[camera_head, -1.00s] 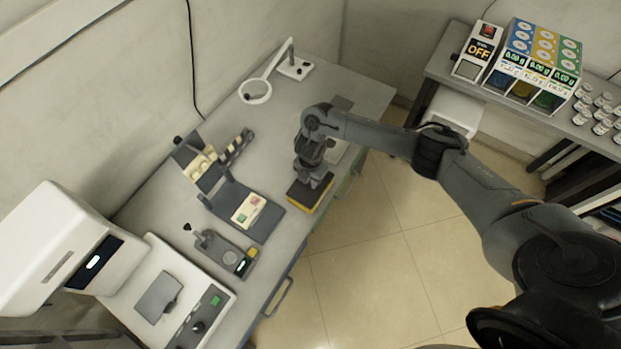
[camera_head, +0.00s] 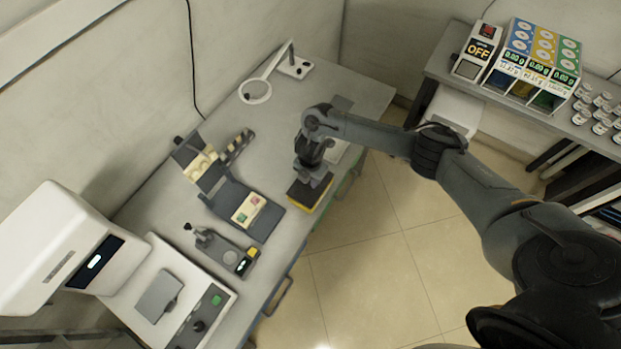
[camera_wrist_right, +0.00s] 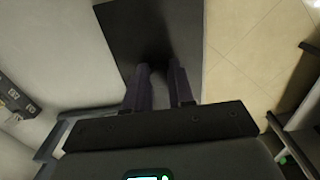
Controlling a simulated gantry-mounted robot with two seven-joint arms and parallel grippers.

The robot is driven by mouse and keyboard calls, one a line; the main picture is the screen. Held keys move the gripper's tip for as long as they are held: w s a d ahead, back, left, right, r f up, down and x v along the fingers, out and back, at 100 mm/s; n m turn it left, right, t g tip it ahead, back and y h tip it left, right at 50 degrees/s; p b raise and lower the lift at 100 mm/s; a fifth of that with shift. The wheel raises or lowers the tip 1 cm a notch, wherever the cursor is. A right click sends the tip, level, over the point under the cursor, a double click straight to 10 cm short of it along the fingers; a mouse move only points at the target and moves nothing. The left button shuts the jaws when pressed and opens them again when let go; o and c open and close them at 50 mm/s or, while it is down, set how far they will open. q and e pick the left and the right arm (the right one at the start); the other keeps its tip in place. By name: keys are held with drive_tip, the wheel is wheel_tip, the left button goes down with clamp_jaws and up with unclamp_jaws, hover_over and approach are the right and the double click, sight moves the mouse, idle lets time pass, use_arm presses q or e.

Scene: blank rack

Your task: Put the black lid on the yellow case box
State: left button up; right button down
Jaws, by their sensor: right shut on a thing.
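The yellow case box (camera_head: 293,203) sits near the front edge of the grey table, with only a thin yellow side showing. The black lid (camera_head: 310,190) lies over it, and the box's inside is hidden. In the right wrist view the lid is a large dark panel (camera_wrist_right: 130,35) around the fingertips. My right gripper (camera_head: 312,175) points down at the lid from above, and its fingers (camera_wrist_right: 160,72) are close together at its surface. What they pinch is too dark to make out. My left gripper is in neither view.
A dark fixture with a small panel (camera_head: 248,209) stands left of the box. A small device (camera_head: 228,257) and a white machine (camera_head: 160,295) are at the lower left. A ring lamp (camera_head: 255,92) stands at the back. Bare table (camera_head: 270,135) lies between.

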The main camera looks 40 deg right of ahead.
drive_tip(key=shift+f+b, duration=0.5)
drive_tip(key=shift+f, duration=0.3)
drive_tip(key=c, duration=0.9)
unclamp_jaws()
drive_tip(key=shift+r, duration=0.1)
wheel_tip(320, 180, up, 9)
drive_tip(key=p, duration=0.3)
drive_tip(key=shift+r+p, duration=0.45)
drive_tip(key=shift+r, duration=0.35)
